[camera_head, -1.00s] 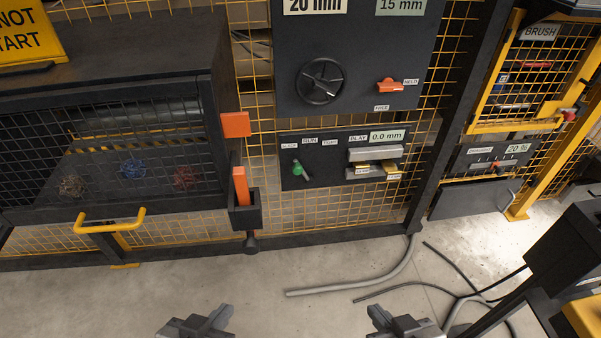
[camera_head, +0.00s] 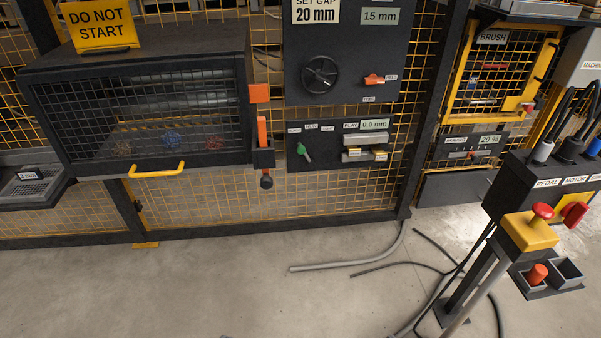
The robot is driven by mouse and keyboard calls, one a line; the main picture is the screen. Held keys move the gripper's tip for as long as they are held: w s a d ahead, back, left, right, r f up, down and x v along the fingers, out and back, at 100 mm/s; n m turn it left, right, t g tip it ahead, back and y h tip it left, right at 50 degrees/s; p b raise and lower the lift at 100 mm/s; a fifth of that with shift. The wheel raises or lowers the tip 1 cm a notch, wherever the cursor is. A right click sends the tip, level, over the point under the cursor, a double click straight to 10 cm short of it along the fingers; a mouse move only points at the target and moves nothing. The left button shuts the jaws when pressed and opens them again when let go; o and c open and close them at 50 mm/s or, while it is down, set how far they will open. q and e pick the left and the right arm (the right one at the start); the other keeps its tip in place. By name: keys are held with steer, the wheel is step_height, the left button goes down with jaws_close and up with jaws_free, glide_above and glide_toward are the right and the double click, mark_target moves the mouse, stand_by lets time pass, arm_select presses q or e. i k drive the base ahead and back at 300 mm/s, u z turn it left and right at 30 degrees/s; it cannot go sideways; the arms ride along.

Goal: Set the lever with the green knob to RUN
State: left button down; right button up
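The lever with the green knob (camera_head: 302,149) is on the dark lower panel (camera_head: 335,159) in the middle of the view. Its knob end leans to the upper left, towards the leftmost of three small labels. The RUN label (camera_head: 311,127) appears to be the middle one; the outer two are too small to read surely. Nothing touches the lever. Neither of my grippers is in view.
A guarded box with a yellow handle (camera_head: 157,171) juts out left of the panel. An orange bar (camera_head: 262,131) in a dark holder stands between them. A control post with a red knob (camera_head: 542,210) stands at the right. Hoses (camera_head: 345,263) lie on the floor.

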mark_target(300, 149)
steer(key=u, duration=0.9)
steer(key=i, duration=0.9)
steer(key=z, duration=0.65)
steer(key=i, duration=0.95)
steer(key=u, duration=0.1)
